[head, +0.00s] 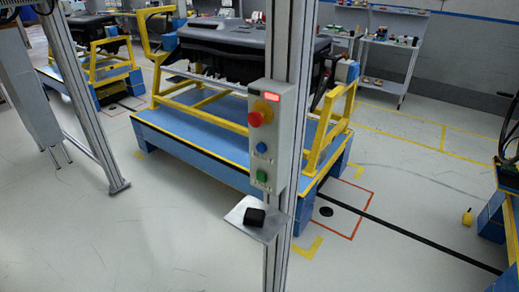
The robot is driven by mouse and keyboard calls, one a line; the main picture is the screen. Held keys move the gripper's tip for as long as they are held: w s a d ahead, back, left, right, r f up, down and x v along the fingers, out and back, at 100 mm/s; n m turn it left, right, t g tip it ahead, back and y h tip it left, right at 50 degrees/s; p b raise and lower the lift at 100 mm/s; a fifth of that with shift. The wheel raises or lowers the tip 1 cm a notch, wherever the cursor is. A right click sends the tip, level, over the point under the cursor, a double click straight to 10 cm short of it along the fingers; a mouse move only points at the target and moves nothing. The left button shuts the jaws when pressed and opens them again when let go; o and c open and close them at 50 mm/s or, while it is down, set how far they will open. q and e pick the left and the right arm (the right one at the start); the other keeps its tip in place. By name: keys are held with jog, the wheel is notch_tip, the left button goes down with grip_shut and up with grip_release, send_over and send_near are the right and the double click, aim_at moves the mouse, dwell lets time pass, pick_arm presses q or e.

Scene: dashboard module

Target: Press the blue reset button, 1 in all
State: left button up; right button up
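A grey control box (285,116) is mounted on an aluminium post in the middle of the head view. The blue button (262,147) sits on its front face, below a red mushroom button (256,118) with a yellow surround and above a green button (262,176). A lit red display or lamp (272,97) is at the top of the box. Nothing covers the blue button. Neither of my grippers shows in this view.
A small metal shelf (239,211) with a black object (255,216) juts out below the box. Behind stands a blue and yellow platform (205,128) carrying a dark dashboard module (225,44). Another aluminium post (78,85) stands at left. The floor in front is clear.

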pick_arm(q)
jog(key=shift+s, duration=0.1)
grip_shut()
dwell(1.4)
